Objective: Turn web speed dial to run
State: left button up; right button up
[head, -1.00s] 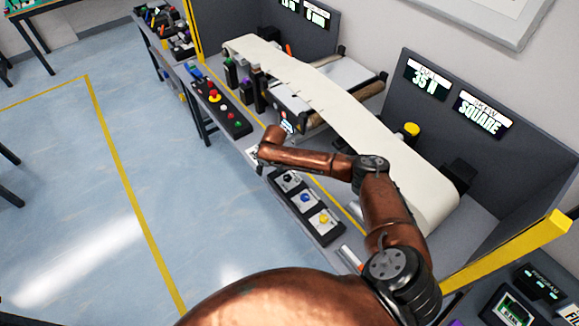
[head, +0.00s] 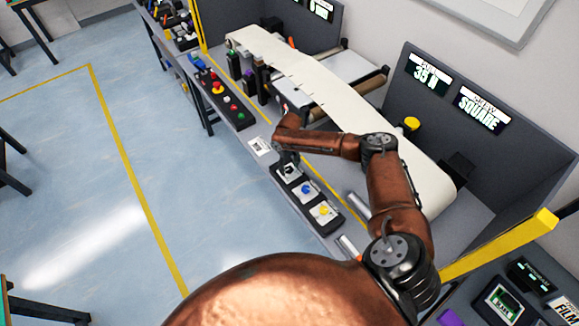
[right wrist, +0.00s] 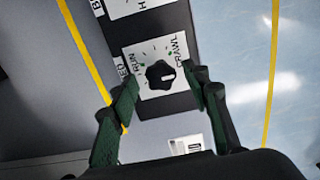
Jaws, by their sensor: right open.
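The web speed dial is a black knob (right wrist: 160,74) on a white plate. RUN is printed on the plate's left and CRAWL on its right in the right wrist view. The knob's white mark points right, on the CRAWL side. My right gripper (right wrist: 163,84) is open, with one green finger on each side of the knob; contact cannot be told. In the head view my right gripper (head: 288,160) hangs over the black dial's plate (head: 290,170) and partly hides it. My left gripper is not in view.
The same panel carries a blue knob (head: 306,189) and a yellow knob (head: 323,210). A control box with a red button (head: 218,88) stands farther along the ledge. A cream web (head: 350,110) runs behind my arm. Screens (head: 482,110) read 35 N and SQUARE.

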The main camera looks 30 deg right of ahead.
jog(key=shift+c, duration=0.2)
jog(key=c, duration=1.1)
jog(key=shift+n, duration=0.3)
